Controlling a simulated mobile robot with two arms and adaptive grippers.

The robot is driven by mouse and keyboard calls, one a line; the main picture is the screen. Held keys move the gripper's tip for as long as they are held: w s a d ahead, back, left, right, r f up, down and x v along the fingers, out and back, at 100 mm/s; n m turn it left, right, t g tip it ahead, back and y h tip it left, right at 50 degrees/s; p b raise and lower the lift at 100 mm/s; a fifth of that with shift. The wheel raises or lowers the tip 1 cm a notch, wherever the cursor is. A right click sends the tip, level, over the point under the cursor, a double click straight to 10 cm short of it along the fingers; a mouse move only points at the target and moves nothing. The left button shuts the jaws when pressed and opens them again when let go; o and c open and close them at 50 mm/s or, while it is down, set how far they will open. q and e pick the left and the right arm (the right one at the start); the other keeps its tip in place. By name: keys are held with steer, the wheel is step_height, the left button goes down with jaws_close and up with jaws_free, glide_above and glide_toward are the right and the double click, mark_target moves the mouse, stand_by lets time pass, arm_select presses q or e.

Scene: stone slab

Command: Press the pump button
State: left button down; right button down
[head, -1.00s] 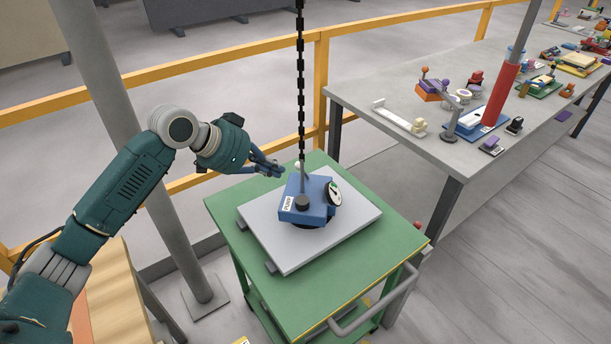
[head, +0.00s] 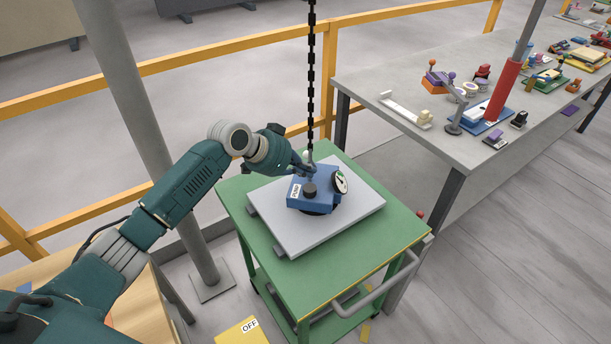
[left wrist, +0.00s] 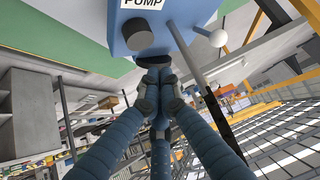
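The pump is a blue box (head: 318,199) with a "PUMP" label, standing on a grey stone slab (head: 345,222). It has a dark round button (head: 309,189) on top, a round white dial (head: 341,182) at its right and an upright rod. My left gripper (head: 304,171) is at the pump's back left, just above and behind the button. In the left wrist view, the fingertips (left wrist: 158,86) are together with nothing between them. They are near the dark button (left wrist: 135,36) and the blue housing (left wrist: 158,12); contact cannot be told. My right gripper is out of view.
The slab lies on a green cart (head: 375,250). A black chain (head: 311,80) hangs at the pump. A yellow rail (head: 200,94) runs behind, and a grey table (head: 465,148) with several small devices stands right.

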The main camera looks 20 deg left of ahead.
mark_target(306, 188)
arm_select(q)
step_height(306, 188, down, 3)
steer(key=shift+a+r, duration=0.1)
steer(key=shift+r, duration=0.1)
steer(key=shift+s+f+p, duration=0.15)
steer(key=shift+f+p, duration=0.15)
steer(key=shift+f, duration=0.2)
